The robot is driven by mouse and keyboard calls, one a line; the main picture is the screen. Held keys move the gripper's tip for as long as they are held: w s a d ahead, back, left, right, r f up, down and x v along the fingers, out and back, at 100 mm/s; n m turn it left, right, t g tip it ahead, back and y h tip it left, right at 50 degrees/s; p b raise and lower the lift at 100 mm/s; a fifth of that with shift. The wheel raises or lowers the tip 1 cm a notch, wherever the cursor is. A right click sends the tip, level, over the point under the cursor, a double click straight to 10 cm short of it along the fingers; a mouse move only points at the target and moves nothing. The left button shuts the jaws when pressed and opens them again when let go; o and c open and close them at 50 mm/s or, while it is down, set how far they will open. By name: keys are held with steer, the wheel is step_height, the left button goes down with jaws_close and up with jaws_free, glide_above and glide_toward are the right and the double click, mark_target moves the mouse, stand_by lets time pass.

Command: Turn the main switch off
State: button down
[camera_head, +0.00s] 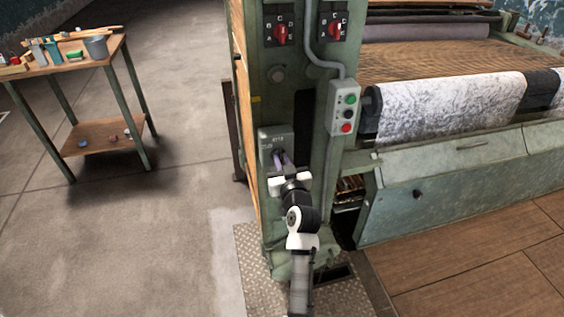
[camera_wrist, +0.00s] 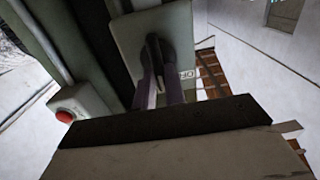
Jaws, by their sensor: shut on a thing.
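The main switch is a grey-green box (camera_head: 269,141) low on the front of the green machine column, with a dark rotary handle. My gripper (camera_head: 278,159) reaches up to it from below, and its fingers are at the handle. In the wrist view the switch plate (camera_wrist: 128,38) is at the top, and the dark handle (camera_wrist: 153,44) stands between the two purple-grey fingers of my gripper (camera_wrist: 158,85). The gripper is shut on the handle. The fingers partly hide the handle, and I cannot tell its exact angle.
Two red rotary knobs (camera_head: 281,32) (camera_head: 337,28) sit higher on the column. A push-button box (camera_head: 344,107) with green, white and red buttons hangs to the right of the switch. A wooden workbench (camera_head: 75,62) with tools stands at the left; the floor between is clear.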

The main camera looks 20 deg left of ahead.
steer(key=shift+f+n+b, duration=0.1)
steer(key=shift+n+b, duration=0.2)
steer(key=shift+b, duration=0.15)
steer(key=shift+s+a+f+n+b, duration=0.1)
steer(key=shift+a+f+n+b, duration=0.05)
steer(key=shift+n+b, duration=3)
steer(key=shift+s+a+f+n+b, duration=0.1)
steer(key=shift+f+n+b, duration=0.1)
steer(key=shift+n+b, duration=2.9)
steer(key=shift+s+a+f+n+b, duration=0.15)
steer(key=shift+n+b, duration=2.3)
steer(key=shift+b, duration=1.3)
steer(key=c, duration=1.5)
jaws_free()
steer(key=shift+o, duration=0.2)
steer(key=shift+r, duration=0.1)
